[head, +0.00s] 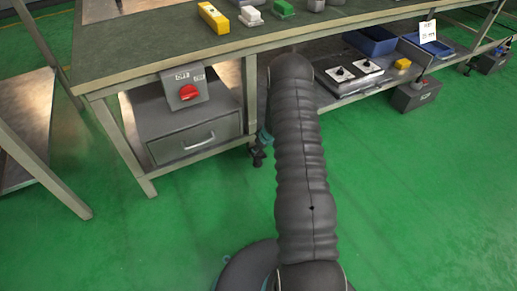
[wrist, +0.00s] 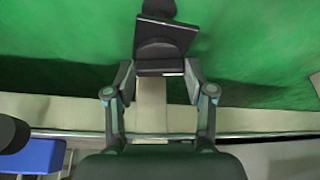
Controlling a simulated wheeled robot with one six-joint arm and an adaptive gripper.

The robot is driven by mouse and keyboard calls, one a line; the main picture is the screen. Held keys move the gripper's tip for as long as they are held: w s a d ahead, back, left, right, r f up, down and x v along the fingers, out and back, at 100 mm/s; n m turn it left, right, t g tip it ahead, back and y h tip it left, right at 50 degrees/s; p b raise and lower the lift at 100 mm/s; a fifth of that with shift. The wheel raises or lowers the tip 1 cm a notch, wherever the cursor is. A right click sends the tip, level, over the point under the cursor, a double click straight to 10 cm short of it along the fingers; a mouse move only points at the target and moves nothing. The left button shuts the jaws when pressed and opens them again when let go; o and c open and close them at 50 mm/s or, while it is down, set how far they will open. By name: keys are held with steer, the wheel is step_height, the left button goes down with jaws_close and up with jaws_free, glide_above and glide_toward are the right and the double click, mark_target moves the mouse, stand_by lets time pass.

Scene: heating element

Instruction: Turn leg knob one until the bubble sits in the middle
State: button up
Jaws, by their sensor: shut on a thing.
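In the wrist view, my gripper (wrist: 160,78) has its two fingers on either side of a dark fitting (wrist: 160,67) at the end of a pale bench leg (wrist: 151,108). It is shut on this fitting, which appears to be the leg knob. A dark plate and a rounded end lie beyond it. In the head view, a black foot (head: 257,157) shows at the bottom of the bench leg (head: 250,95), beside my arm. My arm hides most of the gripper there. A yellow block (head: 213,18) lies on the bench (head: 130,48); no bubble can be made out.
Under the bench stand a drawer cabinet (head: 197,142) and a box with a red switch (head: 189,92). A hotplate unit (head: 340,76) and blue bins (head: 372,40) sit on the lower shelf. Another table (head: 25,115) stands left. The green floor (head: 420,200) is clear at right.

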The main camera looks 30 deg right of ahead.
steer(key=shift+r+p, duration=0.15)
steer(key=shift+p, duration=0.45)
